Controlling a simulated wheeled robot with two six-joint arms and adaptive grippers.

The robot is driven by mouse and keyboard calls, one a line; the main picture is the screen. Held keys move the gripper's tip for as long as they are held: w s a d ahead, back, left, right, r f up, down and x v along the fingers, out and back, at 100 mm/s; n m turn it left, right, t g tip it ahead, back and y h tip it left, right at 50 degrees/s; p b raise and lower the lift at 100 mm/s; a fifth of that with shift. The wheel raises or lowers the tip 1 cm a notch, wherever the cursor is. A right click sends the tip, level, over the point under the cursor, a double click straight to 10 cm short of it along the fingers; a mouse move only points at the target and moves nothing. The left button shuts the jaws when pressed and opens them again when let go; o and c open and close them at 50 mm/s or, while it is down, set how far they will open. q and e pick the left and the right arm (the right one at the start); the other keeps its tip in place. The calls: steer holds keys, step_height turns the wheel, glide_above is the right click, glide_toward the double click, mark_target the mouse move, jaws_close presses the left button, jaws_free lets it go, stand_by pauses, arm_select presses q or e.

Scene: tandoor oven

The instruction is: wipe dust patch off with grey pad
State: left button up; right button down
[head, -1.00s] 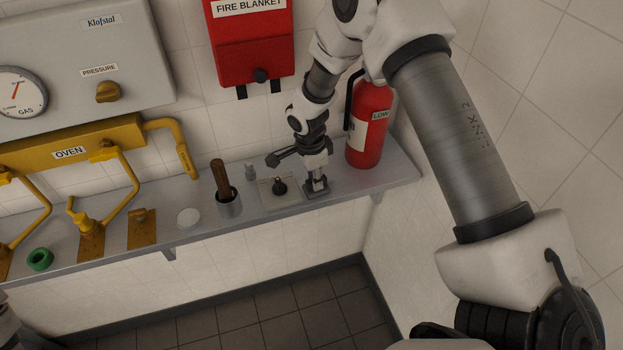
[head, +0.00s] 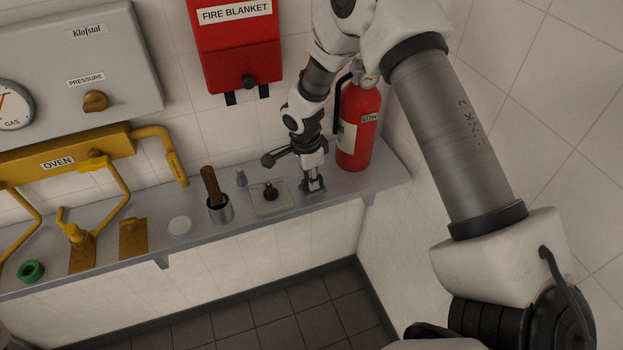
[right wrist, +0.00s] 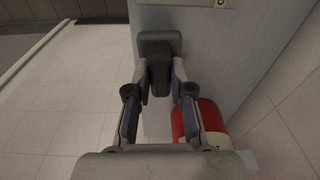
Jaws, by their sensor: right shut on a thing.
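My right gripper (head: 313,178) is shut on the grey pad (head: 313,187), a small dark block with an upright grip. The pad is at the right part of the grey shelf, between a square plate and the fire extinguisher; I cannot tell whether it touches the shelf. In the right wrist view the fingers (right wrist: 158,85) clasp the grip of the pad (right wrist: 160,40). A pale round spot (head: 180,226), which looks like the dust patch, lies flat on the shelf, left of the metal cup and well left of the pad. My left gripper is not in view.
The red extinguisher (head: 358,125) is right. Yellow pipes (head: 122,190) and a green ring (head: 31,271) are left.

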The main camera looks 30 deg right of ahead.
mark_target(323, 178)
steer(key=shift+s+d, duration=0.2)
steer(key=shift+d, duration=0.6)
steer(key=shift+s+d+b, duration=0.2)
steer(key=shift+d+b, duration=0.15)
steer(key=shift+d, duration=0.45)
steer(key=shift+a, duration=0.1)
steer(key=shift+f+b, duration=0.6)
steer(key=shift+f, duration=0.15)
steer(key=shift+r, duration=0.1)
steer(key=shift+s+d, duration=0.15)
steer(key=shift+d, duration=0.55)
steer(key=shift+s+d, duration=0.15)
steer(key=shift+d, duration=0.5)
